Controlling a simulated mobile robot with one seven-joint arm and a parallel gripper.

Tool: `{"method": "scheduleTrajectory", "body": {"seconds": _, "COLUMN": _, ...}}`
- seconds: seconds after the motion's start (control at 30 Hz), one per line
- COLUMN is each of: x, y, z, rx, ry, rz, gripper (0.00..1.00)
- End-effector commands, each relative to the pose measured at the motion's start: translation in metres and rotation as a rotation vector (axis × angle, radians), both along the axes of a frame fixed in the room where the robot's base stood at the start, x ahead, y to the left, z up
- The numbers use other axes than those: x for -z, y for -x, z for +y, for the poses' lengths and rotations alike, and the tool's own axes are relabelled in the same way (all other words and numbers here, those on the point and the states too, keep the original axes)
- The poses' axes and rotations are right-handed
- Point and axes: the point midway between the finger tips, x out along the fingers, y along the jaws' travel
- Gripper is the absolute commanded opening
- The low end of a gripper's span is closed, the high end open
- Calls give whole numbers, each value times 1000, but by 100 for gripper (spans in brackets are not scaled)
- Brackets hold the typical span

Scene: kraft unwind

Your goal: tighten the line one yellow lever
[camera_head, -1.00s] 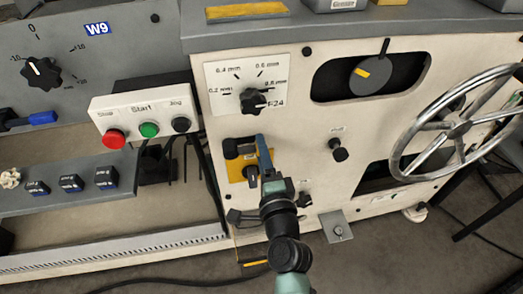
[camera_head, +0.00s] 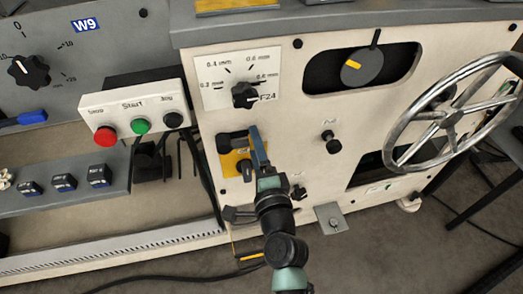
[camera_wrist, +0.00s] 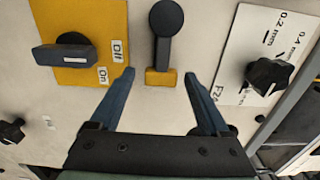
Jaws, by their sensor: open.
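A lever with a round black hub, a black arm and a yellow block (camera_wrist: 161,77) at its end shows at the top middle of the wrist view. In the head view its black part (camera_head: 230,142) lies above the yellow switch plate, and my gripper hides its yellow end. My gripper (camera_wrist: 160,75) is open, with one blue finger on each side of the yellow block. Gaps show between the block and both fingers, so it is not gripped. In the head view my gripper (camera_head: 257,145) is in front of the machine panel, and its fingers overlap in line.
A yellow On/Off plate (camera_wrist: 103,15) with a black rotary switch (camera_wrist: 63,53) is left of the fingers in the wrist view. A black mm dial (camera_wrist: 268,73) is at right. In the head view a handwheel (camera_head: 447,118) and a button box (camera_head: 138,112) flank the panel.

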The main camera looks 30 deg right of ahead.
Motion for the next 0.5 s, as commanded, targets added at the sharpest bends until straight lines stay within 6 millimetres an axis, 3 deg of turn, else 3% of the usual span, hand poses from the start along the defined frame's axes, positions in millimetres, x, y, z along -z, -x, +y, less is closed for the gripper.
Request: {"method": "scheduleTrajectory", "body": {"seconds": 0.5, "x": 3, "y": 85, "z": 25, "rx": -1, "ry": -1, "rz": 4, "gripper": 80}}
